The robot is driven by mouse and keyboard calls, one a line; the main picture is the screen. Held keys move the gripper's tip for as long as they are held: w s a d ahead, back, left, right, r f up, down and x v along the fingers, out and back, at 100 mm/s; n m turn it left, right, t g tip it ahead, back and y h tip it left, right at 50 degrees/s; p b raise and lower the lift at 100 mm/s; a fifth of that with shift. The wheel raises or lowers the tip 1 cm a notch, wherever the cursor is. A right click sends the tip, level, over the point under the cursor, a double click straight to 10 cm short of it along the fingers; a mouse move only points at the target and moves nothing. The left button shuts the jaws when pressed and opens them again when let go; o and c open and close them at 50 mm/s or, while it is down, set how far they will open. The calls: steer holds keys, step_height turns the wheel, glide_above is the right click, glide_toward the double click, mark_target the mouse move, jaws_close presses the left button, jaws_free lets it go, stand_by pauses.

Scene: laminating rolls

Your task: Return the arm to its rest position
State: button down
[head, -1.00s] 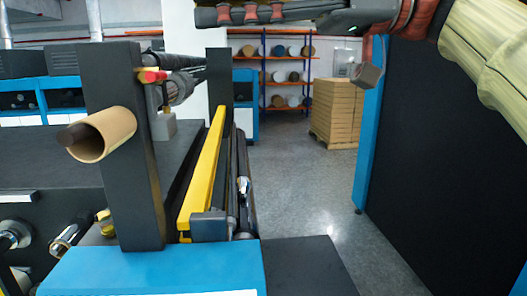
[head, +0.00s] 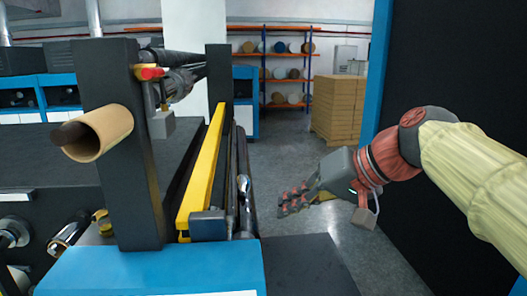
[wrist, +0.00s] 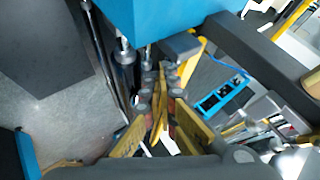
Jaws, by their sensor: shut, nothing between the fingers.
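My gripper (head: 290,200) is in the right half of the head view, in the open aisle to the right of the machine's rollers. It points left and a little down, with its fingers together and nothing held. My arm comes in from the right edge. In the wrist view my gripper (wrist: 160,78) shows at the centre, its fingertips seen close to the rollers and the blue machine part, though the true gap is hard to judge.
The laminating machine has a dark upright post (head: 120,150), a cardboard core (head: 98,133), a yellow bar (head: 205,165) and a blue cover (head: 160,272). A dark panel (head: 455,70) stands at right. Stacked boxes (head: 340,108) and a roll rack (head: 287,55) are behind. Grey floor lies between.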

steer(key=s+d+f+h, duration=0.2)
steer(key=s+d+f, duration=0.2)
steer(key=s+f, duration=0.2)
steer(key=s+d+f+h, duration=0.3)
steer(key=s+d+f, duration=0.2)
steer(key=f, duration=0.5)
steer(key=s+d+f+m+h, duration=0.1)
steer(key=s+d+f+h, duration=0.2)
steer(key=s+d+f, duration=0.2)
steer(key=shift+s+f, duration=1.15)
steer(key=shift+f, duration=0.65)
